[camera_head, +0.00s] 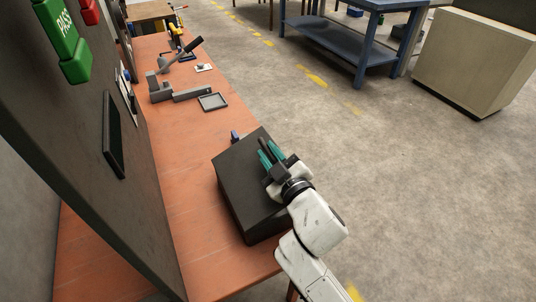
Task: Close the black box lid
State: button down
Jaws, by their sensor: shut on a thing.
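The black box (248,200) stands on the orange table near its right edge. Its lid (238,165) shows as a flat dark top face; no open gap shows from this angle, but my gripper and arm hide part of the right side. My gripper (267,153) is over the right part of the lid, its teal fingers close together around a dark piece that seems to belong to the lid. The exact contact is too small to see.
The orange table (178,205) continues away with a grey tray (212,102), a grey clamp-like tool (180,94) and a small blue object (235,136) behind the box. A dark panel (75,130) rises on the left. Open floor lies to the right.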

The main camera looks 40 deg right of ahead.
jog(key=shift+s+d+r, duration=0.1)
jog(key=shift+d+r, duration=0.05)
jog(key=shift+d, duration=0.15)
jog(key=c, duration=1.2)
grip_release()
jog(key=shift+d, duration=0.1)
jog(key=shift+o, duration=0.5)
jog(key=shift+a, duration=0.2)
jog(key=shift+s+a+f, duration=0.1)
jog(key=shift+s+f, duration=0.15)
jog(key=shift+s, duration=0.1)
jog(key=b+v, duration=0.2)
jog(key=v, duration=0.8)
jog(key=shift+r, duration=0.1)
